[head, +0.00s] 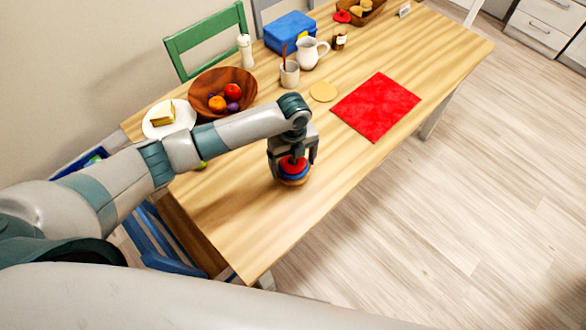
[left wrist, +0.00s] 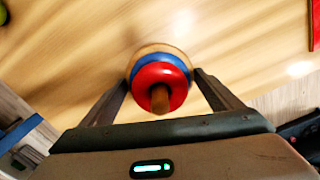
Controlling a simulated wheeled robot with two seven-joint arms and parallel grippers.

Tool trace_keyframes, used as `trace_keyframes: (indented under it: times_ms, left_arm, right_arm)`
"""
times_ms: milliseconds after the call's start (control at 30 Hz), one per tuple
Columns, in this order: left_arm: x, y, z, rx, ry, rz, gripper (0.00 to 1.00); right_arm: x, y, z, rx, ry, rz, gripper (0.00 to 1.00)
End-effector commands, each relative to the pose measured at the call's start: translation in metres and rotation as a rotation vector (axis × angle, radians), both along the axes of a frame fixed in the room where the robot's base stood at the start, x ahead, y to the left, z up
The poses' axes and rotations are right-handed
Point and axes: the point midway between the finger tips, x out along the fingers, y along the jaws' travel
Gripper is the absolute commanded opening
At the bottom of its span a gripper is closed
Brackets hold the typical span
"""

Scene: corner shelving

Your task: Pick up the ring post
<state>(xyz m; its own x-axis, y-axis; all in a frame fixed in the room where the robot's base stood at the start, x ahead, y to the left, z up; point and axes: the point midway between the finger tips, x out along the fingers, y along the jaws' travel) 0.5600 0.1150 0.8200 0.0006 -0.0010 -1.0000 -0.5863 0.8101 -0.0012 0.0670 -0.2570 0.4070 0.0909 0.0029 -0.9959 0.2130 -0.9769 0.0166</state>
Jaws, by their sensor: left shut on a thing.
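The ring post (head: 293,171) stands near the front edge of the wooden table, with a red ring on top, a blue ring below it and a wooden base. In the left wrist view the ring post (left wrist: 160,80) is seen from above, its wooden peg poking up through the red ring. My left gripper (head: 293,160) points down over it, one finger on each side, shut on it. It also shows in the left wrist view (left wrist: 163,85). I cannot tell whether the base touches the table. My right gripper is not in view.
On the table (head: 225,225) are a red mat (head: 376,105), a wooden bowl of fruit (head: 208,82), a plate with a sandwich (head: 154,127), a cup (head: 290,76), a white pitcher (head: 309,54) and a blue box (head: 290,29). The table's front right stretch is clear.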

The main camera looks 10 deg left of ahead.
Motion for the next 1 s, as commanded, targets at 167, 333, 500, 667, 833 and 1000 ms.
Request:
trace_keyframes:
  times_ms: [167,333,500,667,833,1000]
  left_arm:
    - [-0.013,0.0,0.014,-0.002,0.0,-0.003,0.58]
    - [-0.036,0.0,0.028,-0.001,-0.002,-0.004,0.58]
    - [-0.064,-0.001,0.044,-0.002,-0.001,-0.005,0.58]
    - [-0.088,-0.001,0.059,0.0,-0.001,-0.003,0.58]
    - [-0.106,-0.001,0.071,-0.001,-0.001,-0.002,0.58]
    - [-0.115,0.0,0.077,0.001,-0.001,-0.001,0.58]
  right_arm:
    - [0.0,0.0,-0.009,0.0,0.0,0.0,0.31]
    - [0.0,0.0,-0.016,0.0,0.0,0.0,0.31]
    - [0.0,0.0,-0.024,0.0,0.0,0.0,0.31]
    - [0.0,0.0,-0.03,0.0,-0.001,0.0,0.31]
    - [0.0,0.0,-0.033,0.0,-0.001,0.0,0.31]
    - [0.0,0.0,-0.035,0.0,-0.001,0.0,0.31]
